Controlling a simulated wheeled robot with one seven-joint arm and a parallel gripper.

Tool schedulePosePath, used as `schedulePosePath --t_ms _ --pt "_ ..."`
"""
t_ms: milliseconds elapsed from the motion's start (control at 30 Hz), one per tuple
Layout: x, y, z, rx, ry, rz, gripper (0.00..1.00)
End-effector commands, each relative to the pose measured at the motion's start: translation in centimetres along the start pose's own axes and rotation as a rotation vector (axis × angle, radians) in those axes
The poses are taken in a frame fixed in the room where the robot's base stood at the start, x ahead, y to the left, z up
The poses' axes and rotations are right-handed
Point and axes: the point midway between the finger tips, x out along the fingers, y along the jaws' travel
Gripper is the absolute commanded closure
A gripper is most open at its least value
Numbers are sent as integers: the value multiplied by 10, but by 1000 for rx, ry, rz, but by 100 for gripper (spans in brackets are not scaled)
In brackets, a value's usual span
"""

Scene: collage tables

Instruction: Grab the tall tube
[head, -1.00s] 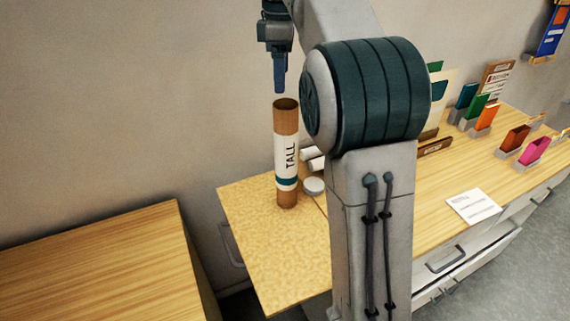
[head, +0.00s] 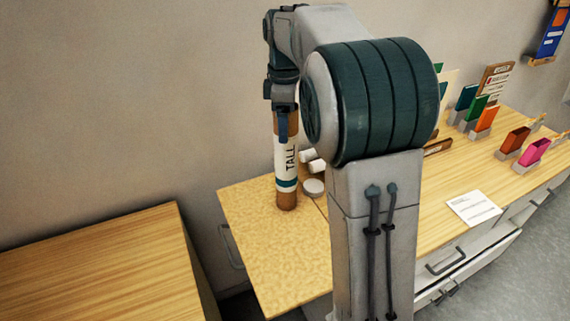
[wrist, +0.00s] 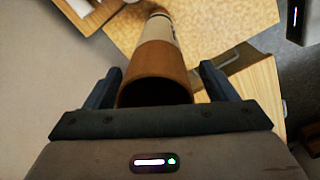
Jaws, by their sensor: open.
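The tall tube (head: 287,165) is a brown cardboard cylinder with a white label reading "TALL" and a teal band. It stands upright on the speckled left end of the table. My gripper (head: 282,128) is at the tube's upper end, pointing down. In the wrist view the tube's open top (wrist: 154,92) lies between the two dark fingers of my gripper (wrist: 159,88). The fingers are spread, with a visible gap at the right finger and a smaller one at the left. The far finger is partly hidden in the head view.
White rolls (head: 312,160) and a round white lid (head: 313,187) lie close to the right of the tube's base. A lower wooden table (head: 100,265) stands at the left, and the wall is behind. Holders with coloured cards (head: 485,118) stand farther right.

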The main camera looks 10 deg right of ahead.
Motion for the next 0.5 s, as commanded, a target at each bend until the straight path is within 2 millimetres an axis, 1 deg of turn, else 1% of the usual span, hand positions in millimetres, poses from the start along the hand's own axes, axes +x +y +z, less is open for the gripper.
schedulePosePath --t_ms 233,267,300,367,400,467,500 --pt "2 0 0 0 0 1 21" --pt "2 0 0 0 0 1 30" --pt "2 0 0 0 0 1 41" --pt "2 0 0 0 0 1 58" --pt "2 0 0 0 0 1 69" --pt "2 0 0 0 0 1 85" --pt "1 0 0 0 1 1 91"
